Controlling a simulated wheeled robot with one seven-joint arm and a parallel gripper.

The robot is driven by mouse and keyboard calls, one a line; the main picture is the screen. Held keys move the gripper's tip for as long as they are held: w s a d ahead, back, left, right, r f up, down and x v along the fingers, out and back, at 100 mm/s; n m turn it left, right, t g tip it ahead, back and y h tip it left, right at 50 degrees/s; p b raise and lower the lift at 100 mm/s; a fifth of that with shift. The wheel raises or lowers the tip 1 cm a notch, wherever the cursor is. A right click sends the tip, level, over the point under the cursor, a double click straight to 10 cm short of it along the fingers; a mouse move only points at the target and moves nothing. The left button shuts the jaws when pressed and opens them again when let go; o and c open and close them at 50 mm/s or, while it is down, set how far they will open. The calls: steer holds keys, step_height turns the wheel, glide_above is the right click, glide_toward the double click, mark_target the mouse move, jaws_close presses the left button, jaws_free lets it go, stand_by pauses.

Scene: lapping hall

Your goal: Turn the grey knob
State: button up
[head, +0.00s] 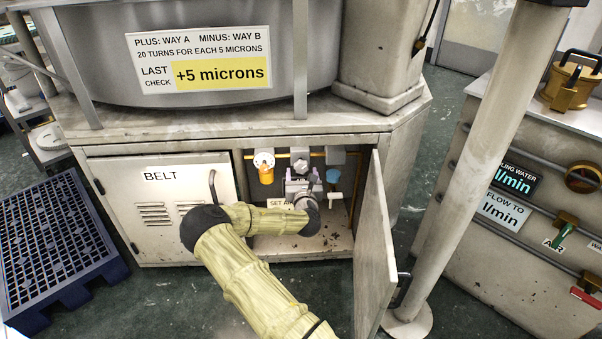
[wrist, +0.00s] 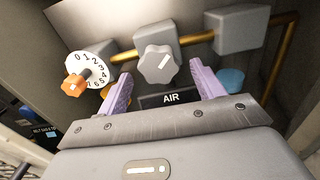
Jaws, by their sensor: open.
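The grey knob (wrist: 158,66) is lobed, with a white mark on its face toward the upper right in the wrist view. It sits on a grey block on a brass pipe, above a black AIR label (wrist: 171,98). In the head view the knob (head: 299,163) shows inside the open cabinet, just above my gripper (head: 301,182). In the wrist view my gripper (wrist: 160,80) is open, with lilac fingers to the left and right below the knob. Nothing is between the fingers, and no contact with the knob shows. My arm hides part of the cabinet.
A white numbered dial with an orange pointer (wrist: 76,85) is left of the knob; a blue part (wrist: 232,78) is at right. The cabinet door (head: 374,250) stands open at right, near a post (head: 470,160). A sign (head: 198,60) reads "+5 microns". A blue pallet (head: 50,240) lies left.

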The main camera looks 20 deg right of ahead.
mark_target(301, 170)
steer(key=shift+b+x, duration=0.35)
steer(key=shift+x, duration=1.3)
steer(key=shift+c, duration=0.4)
steer(key=c, duration=0.9)
